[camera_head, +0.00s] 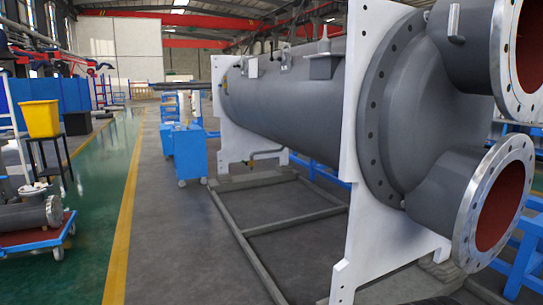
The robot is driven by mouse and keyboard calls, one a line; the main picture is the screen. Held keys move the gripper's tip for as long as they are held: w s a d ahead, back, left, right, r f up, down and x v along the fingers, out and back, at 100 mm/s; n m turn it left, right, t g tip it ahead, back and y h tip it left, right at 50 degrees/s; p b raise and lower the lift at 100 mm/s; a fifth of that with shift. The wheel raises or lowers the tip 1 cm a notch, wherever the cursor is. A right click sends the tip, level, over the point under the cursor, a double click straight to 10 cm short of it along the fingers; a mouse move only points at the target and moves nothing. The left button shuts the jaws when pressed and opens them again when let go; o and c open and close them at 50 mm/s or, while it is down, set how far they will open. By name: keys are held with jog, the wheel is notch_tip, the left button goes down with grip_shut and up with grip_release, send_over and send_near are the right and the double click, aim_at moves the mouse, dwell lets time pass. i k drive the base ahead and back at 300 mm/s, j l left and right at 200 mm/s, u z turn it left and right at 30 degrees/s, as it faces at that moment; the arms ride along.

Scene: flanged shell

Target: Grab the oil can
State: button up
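A small pale upright object with a narrow pointed top (324,41) stands on a grey bracket (321,67) on top of the large grey flanged shell (290,100). Its shape is like an oil can, but it is too small for me to be certain. I see no other clear oil can. My gripper is not in view.
The shell rests on white end plates (375,150) above a grey floor frame (290,225). Two flanged nozzles stick out at right. Blue cabinets (190,152) stand behind. The aisle along the yellow line is clear.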

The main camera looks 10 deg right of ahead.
aim_at(324, 44)
jog(key=i+j+z, duration=0.1)
jog(key=i+z, duration=0.35)
jog(key=i, duration=0.3)
jog(key=i+j+z, duration=0.1)
jog(key=z, duration=0.55)
